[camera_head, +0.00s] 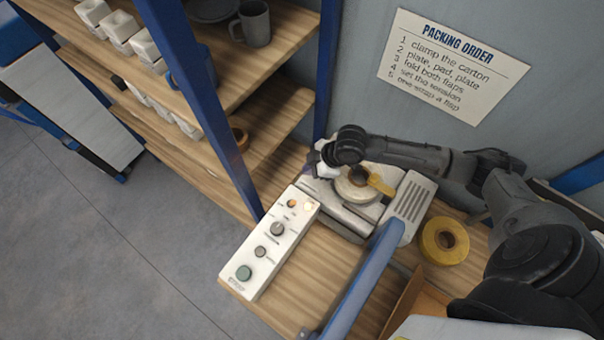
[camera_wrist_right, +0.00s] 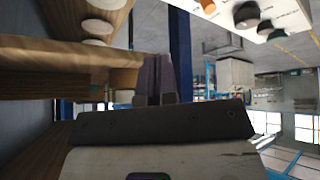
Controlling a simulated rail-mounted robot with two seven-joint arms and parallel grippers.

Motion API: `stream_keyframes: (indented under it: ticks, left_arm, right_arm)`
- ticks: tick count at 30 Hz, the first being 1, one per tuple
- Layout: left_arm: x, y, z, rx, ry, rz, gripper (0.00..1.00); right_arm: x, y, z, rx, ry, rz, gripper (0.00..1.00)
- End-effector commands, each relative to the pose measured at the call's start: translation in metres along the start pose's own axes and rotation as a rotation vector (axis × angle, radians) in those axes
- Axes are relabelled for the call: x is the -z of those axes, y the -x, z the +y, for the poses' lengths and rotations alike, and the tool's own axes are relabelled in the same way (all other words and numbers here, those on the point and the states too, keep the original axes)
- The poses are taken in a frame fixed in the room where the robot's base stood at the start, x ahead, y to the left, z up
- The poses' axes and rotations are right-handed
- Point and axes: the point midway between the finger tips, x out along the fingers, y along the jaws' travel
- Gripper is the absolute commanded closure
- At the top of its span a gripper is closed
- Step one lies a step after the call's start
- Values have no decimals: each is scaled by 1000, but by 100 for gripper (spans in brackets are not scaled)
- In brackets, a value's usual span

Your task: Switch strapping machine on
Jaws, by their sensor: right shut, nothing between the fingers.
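The strapping machine (camera_head: 352,212) stands on the wooden bench, with a roll of tape on its top. Its white control panel (camera_head: 255,262) carries a small orange round part (camera_head: 292,203), a pale glowing spot (camera_head: 309,206), dark knobs (camera_head: 277,229) and a green button (camera_head: 244,272). My right gripper (camera_head: 314,160) is just beyond the panel's far end, beside the machine, partly hidden by its own wrist. In the right wrist view its purple fingers (camera_wrist_right: 157,75) are together and empty. The panel (camera_wrist_right: 275,12) shows there at top right, apart from the fingers. My left gripper is out of view.
A yellow tape roll (camera_head: 444,241) lies right of the machine. A blue bar (camera_head: 365,283) crosses in front.

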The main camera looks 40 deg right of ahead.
Motion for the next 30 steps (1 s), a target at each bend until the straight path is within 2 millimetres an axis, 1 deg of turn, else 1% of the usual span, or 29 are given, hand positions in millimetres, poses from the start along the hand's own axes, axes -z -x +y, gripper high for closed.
stream_keyframes:
  ticks: [3,9,27,30]
  left_arm:
    - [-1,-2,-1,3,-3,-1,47]
    - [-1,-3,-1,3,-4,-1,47]
    - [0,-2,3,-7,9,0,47]
    - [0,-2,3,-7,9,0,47]
  right_arm:
    - [0,12,1,-1,2,-1,100]
    - [0,20,0,1,0,-1,100]
    - [1,20,0,0,-1,0,100]
    - [0,20,0,2,-29,-7,100]
